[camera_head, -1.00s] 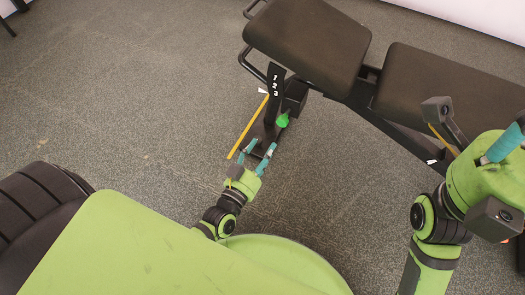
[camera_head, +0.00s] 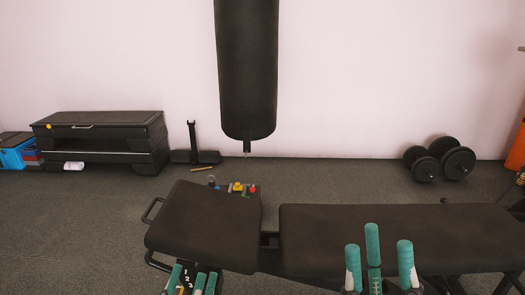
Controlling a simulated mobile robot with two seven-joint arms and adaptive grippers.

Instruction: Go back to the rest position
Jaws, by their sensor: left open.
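My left gripper (camera_head: 193,281) is at the bottom edge, in front of the near side of the bench seat. Its teal fingertips are spread open with nothing seen in them. Most of its body and arm is cut off below the picture. My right gripper (camera_head: 378,262) stands upright at the bottom right of centre, in front of the long bench pad. Its teal fingers are spread apart and hold nothing that I see. Its lower part is out of view.
A black bench has a short seat pad (camera_head: 205,222) and a long pad (camera_head: 400,238). Small coloured objects (camera_head: 238,188) lie behind the seat. A punching bag (camera_head: 247,70) hangs ahead. Stacked black boxes (camera_head: 100,140) stand left, dumbbells (camera_head: 440,160) right.

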